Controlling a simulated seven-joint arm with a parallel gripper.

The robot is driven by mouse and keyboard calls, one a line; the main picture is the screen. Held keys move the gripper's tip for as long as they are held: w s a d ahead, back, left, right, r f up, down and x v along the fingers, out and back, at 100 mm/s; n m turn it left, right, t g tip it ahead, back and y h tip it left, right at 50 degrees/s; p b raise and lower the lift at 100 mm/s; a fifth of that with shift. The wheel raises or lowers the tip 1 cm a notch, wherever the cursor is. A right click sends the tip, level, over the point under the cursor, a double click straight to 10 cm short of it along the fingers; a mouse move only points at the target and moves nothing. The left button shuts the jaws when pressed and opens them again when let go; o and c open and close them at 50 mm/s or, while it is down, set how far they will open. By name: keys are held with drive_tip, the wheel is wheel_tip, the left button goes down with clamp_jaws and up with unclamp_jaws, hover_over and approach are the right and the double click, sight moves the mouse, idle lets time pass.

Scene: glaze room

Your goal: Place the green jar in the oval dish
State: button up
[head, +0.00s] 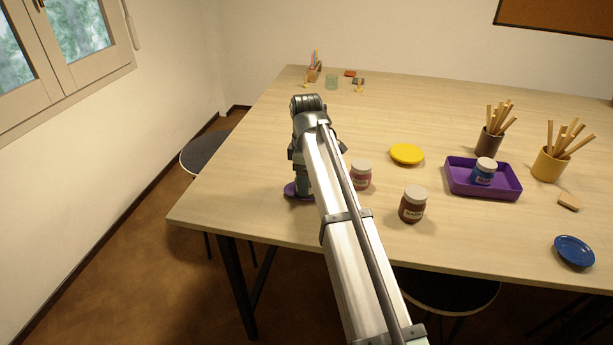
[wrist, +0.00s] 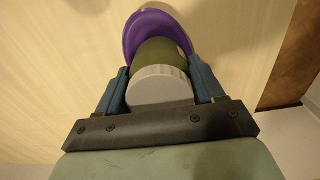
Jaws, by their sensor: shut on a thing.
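The green jar (wrist: 165,56) with a pale grey lid shows in the wrist view between the fingers of my gripper (wrist: 160,72), which is shut on it. The purple dish (wrist: 132,32), rounded in outline, lies just beyond and beneath the jar. I cannot tell whether the jar touches the dish's floor or hangs just above it. In the head view, the edge of the purple dish (head: 290,190) shows at the table's left front, under my gripper. There my arm hides the green jar and most of the dish.
To the right of my arm stand a pink jar (head: 360,177) and a brown jar (head: 412,206). Beyond them are a yellow dish (head: 406,153) and a purple tray (head: 514,184) holding a blue jar (head: 484,172). A blue dish (head: 574,250) lies at the right front.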

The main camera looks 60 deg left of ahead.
drive_tip(key=o, duration=1.2)
drive_tip(key=shift+o, duration=0.2)
wheel_tip(320, 180, up, 13)
drive_tip(key=shift+f, duration=0.15)
